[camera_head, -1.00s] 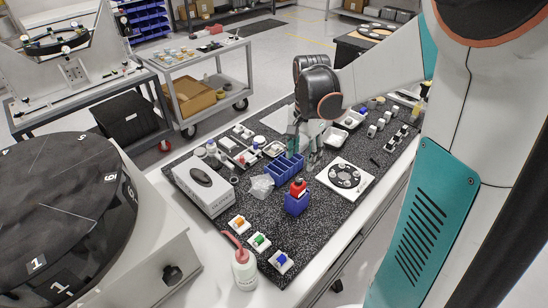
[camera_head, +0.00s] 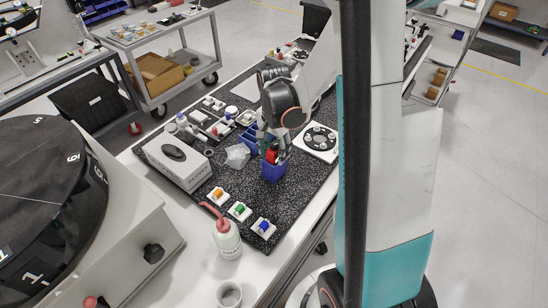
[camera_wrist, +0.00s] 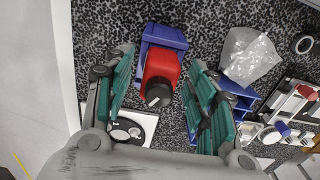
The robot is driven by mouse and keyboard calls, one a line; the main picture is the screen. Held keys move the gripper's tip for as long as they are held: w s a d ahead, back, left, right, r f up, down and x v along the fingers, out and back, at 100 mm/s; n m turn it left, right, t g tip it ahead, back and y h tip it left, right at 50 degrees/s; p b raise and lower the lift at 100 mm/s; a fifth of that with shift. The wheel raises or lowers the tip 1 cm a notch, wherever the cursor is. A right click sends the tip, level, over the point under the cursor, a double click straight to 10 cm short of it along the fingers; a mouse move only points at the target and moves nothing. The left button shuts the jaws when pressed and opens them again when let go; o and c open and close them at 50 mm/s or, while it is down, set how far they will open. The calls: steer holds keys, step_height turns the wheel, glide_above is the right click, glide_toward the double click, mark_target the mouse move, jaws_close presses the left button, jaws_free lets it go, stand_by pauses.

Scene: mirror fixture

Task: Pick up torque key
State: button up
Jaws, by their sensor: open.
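The torque key appears to be the red block with a black round knob (camera_wrist: 160,77), standing in a blue holder (camera_wrist: 165,36). In the head view the red key (camera_head: 271,155) shows above the blue holder (camera_head: 273,172) on the speckled mat, partly covered by my gripper. My gripper (camera_head: 268,140) is over it, fingers pointing down. In the wrist view my gripper (camera_wrist: 160,62) is open, with one green-padded finger on each side of the key. Gaps show between the pads and the key. I cannot tell the exact height of the fingertips.
A blue divided bin (camera_head: 248,138) and a clear plastic bag (camera_head: 237,155) lie close to the holder. A white plate with a black disc (camera_head: 318,140) is to its right. A white box (camera_head: 178,165), coloured blocks and a red-tipped bottle (camera_head: 227,238) are nearer.

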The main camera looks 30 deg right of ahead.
steer(key=shift+f, duration=0.55)
jaws_close()
step_height(320, 180, up, 20)
steer(key=p, duration=0.3)
stand_by(0.3)
